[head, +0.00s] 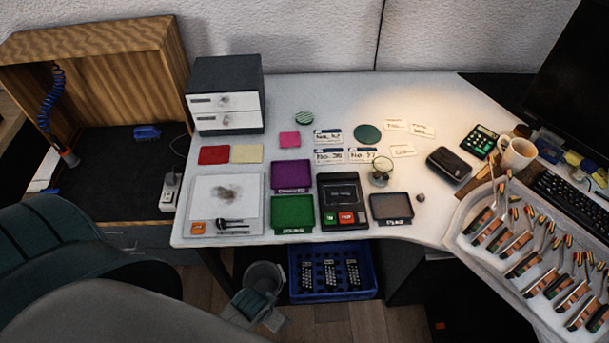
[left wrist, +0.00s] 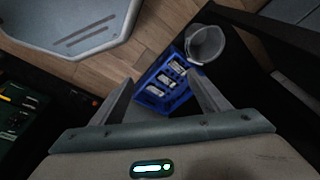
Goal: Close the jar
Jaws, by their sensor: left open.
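A small clear glass jar (head: 381,173) stands upright on the white desk, right of centre; its top looks open. A dark green round disc (head: 367,133) lies flat behind it, and a green-and-white striped round piece (head: 303,118) lies further left; I cannot tell which is the lid. My left gripper (head: 259,306) is low in front of the desk, below its top and well away from the jar. In the left wrist view its fingers (left wrist: 160,84) are apart with nothing between them. My right gripper does not show.
Around the jar are a black case (head: 450,163), a grey tray (head: 391,207), a black device (head: 342,203) and paper cards. A mug (head: 516,153) and a large white tray of parts (head: 457,225) stand right. Below the desk are a blue crate (head: 333,292) and a grey bin (head: 265,275).

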